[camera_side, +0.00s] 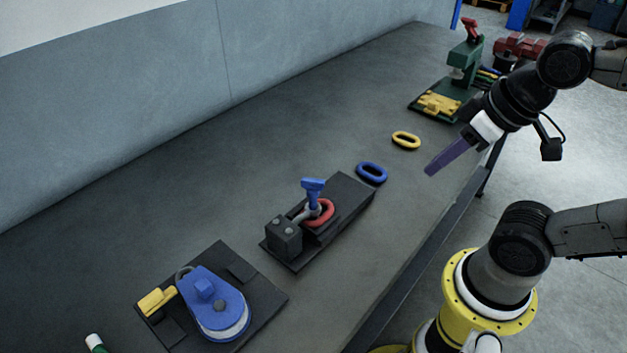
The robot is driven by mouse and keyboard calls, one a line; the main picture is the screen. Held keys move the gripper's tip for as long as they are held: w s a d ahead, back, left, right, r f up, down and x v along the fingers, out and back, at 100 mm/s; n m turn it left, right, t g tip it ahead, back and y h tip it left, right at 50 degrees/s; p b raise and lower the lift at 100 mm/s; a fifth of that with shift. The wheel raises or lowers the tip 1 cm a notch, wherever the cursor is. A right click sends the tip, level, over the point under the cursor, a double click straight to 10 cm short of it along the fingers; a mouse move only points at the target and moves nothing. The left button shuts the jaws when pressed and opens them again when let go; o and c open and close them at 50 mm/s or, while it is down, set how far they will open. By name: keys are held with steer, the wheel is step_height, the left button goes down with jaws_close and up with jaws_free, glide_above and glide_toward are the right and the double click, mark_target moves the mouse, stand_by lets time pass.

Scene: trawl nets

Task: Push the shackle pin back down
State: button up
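The shackle pin (313,190) has a blue T-shaped head and stands upright, raised above the shackle. The grey shackle (299,215) is held at a dark block on a black fixture base (350,197) in the middle of the bench. A red ring (324,213) sits at the shackle, close beside the pin. The pin's lower end is hidden. My gripper (432,170) has purple fingers and hangs over the bench's right edge, well to the right of the pin and apart from it. The fingers overlap in this view, so their opening does not show.
A green press (463,75) stands at the back right. A blue pulley block (212,303) lies on a black plate at the front. The bench behind the fixture is clear.

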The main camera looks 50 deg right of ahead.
steer(key=o, duration=0.6)
steer(key=shift+g, duration=0.5)
steer(key=r, duration=0.1)
steer(key=w+r, duration=0.1)
steer(key=r, duration=0.1)
steer(key=w+r, duration=0.1)
steer(key=r, duration=0.1)
steer(key=shift+w+a+r, duration=0.15)
steer(key=shift+w+a, duration=0.1)
steer(key=shift+a, duration=0.05)
steer(key=w+a+r+g, duration=0.2)
steer(key=w+a+r, duration=0.15)
steer(key=w, duration=0.35)
steer(key=n+g, duration=0.2)
steer(key=n, duration=0.1)
glide_above(313, 180)
step_height(313, 180, down, 3)
step_height(313, 180, down, 14)
steer(key=shift+r, duration=0.1)
jaws_close()
